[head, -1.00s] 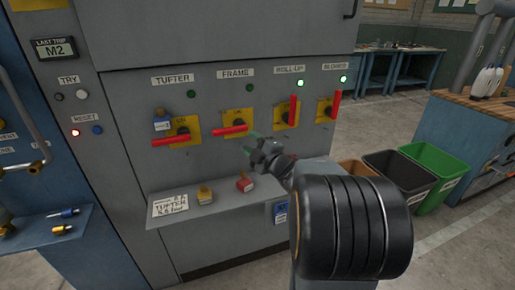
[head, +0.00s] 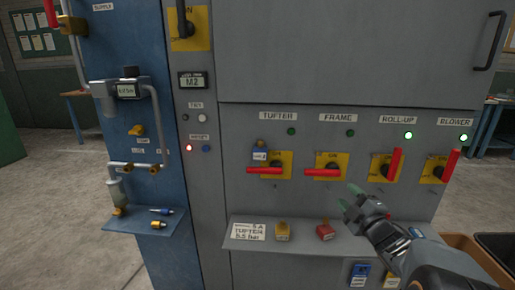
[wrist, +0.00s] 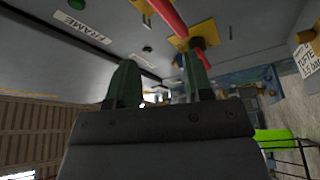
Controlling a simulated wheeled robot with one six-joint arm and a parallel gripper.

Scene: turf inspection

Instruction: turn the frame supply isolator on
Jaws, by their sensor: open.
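The frame isolator is a yellow plate (head: 343,162) with a red handle (head: 322,172) lying level, pointing left, under the FRAME label (head: 338,118). The lamp (head: 350,132) above it is dark. My gripper (head: 356,202) is open and empty, below and right of this handle, apart from it in the head view. In the wrist view my two dark green fingers (wrist: 160,82) stand spread. Beyond them a red handle (wrist: 166,14) and a yellow plate (wrist: 195,38) show near the FRAME label (wrist: 83,27); the handle is partly cut off by the top edge.
The tufter isolator's handle (head: 265,170) is also level, with a blue lock (head: 260,153) above it. The roll-up (head: 394,164) and blower (head: 450,165) handles are upright, lamps lit. A shelf (head: 365,243) below holds a yellow padlock (head: 282,231) and a red padlock (head: 325,231).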

